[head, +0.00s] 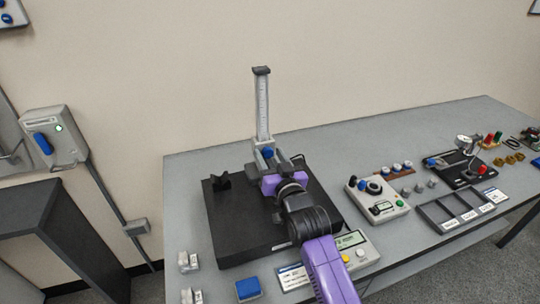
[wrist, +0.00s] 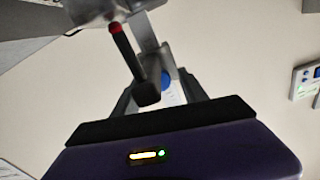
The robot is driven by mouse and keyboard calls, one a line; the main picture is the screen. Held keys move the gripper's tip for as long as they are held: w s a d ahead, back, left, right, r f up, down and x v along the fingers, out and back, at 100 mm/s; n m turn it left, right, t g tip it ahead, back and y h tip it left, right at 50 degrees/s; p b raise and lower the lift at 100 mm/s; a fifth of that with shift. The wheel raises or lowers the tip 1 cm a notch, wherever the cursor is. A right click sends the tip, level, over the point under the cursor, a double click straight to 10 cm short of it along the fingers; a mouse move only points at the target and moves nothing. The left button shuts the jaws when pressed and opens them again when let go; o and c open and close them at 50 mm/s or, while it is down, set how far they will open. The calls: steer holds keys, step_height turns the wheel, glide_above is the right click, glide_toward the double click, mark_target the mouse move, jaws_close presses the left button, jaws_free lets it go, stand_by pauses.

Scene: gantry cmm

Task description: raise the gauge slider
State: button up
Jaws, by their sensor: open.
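The height gauge stands on a black plate, with its pale scale column (head: 262,108) upright and a dark cap on top. Its slider (head: 266,143), with a blue knob (head: 268,153), sits low on the column. My gripper (head: 276,163) is open at the slider and hides its lower part and the gauge's foot. In the wrist view, the open fingers (wrist: 160,88) stand on either side of the blue knob (wrist: 165,80) and a dark arm with a red tip (wrist: 122,45). I cannot tell whether the fingers touch the slider.
The black plate (head: 228,222) carries a small dark block (head: 221,181) left of the gauge. A control box (head: 377,200), a divided tray (head: 440,218) and small parts stand to the right. A blue block (head: 248,289) lies in front. A wall box (head: 57,137) hangs at left.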

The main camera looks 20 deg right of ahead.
jaws_close()
stand_by(1.4)
